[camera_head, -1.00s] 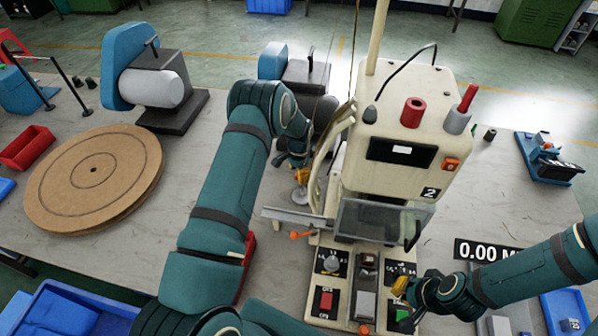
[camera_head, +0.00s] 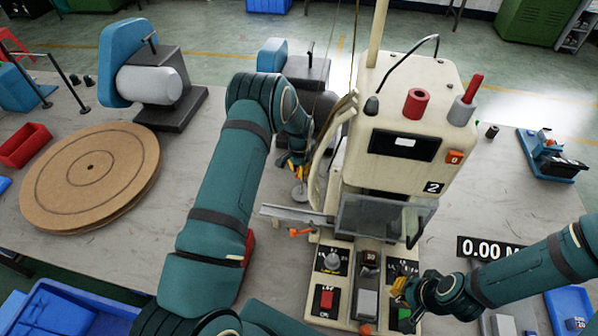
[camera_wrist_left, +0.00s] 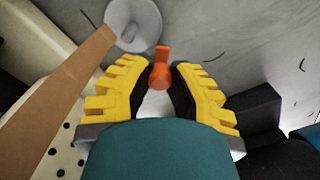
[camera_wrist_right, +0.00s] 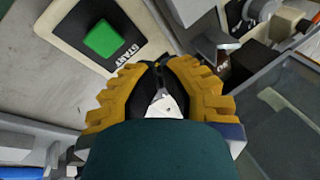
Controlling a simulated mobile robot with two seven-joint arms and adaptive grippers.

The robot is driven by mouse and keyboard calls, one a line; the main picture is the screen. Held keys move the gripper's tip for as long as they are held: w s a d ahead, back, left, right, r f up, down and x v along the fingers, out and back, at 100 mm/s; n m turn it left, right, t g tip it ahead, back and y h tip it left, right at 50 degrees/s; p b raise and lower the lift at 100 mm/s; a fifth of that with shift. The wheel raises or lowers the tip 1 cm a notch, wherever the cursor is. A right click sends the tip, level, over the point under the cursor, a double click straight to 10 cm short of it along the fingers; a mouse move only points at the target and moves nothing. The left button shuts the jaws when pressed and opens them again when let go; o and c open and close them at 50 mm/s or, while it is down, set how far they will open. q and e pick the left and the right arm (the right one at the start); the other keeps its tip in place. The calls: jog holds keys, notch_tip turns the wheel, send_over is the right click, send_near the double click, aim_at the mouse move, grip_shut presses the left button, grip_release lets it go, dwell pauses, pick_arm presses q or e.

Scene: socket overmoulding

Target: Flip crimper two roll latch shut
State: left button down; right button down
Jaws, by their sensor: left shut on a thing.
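Crimper two (camera_head: 402,180) is the cream machine marked "2" in the head view. My left gripper (camera_head: 296,166) reaches behind its left side, beside the curved cream arm and above a round grey disc (camera_head: 302,192). In the left wrist view, its yellow fingers (camera_wrist_left: 162,75) are shut on a small orange lever (camera_wrist_left: 161,72), which looks like the roll latch.
A clear guard (camera_head: 380,218) covers the crimper's front. An orange-tipped lever (camera_head: 300,232) sticks out at its left. A brown reel (camera_head: 60,190) lies on the table at left. The disc (camera_wrist_left: 133,25) and a brown strip (camera_wrist_left: 60,95) lie close to my left fingers.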

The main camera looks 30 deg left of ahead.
pick_arm(q)
jog(key=shift+s+d+n+b, duration=0.1)
jog(key=shift+d+n+b, duration=0.1)
jog(key=shift+n+b, duration=0.5)
jog(key=shift+d+n+b, duration=0.15)
jog(key=shift+n+b, duration=0.1)
jog(key=shift+n, duration=0.75)
pick_arm(e)
jog(key=shift+f, duration=1.35)
jog(key=shift+a, duration=0.1)
pick_arm(q)
jog(key=c, duration=0.8)
grip_release()
jog(key=shift+c, duration=0.2)
notch_tip(320, 180, up, 12)
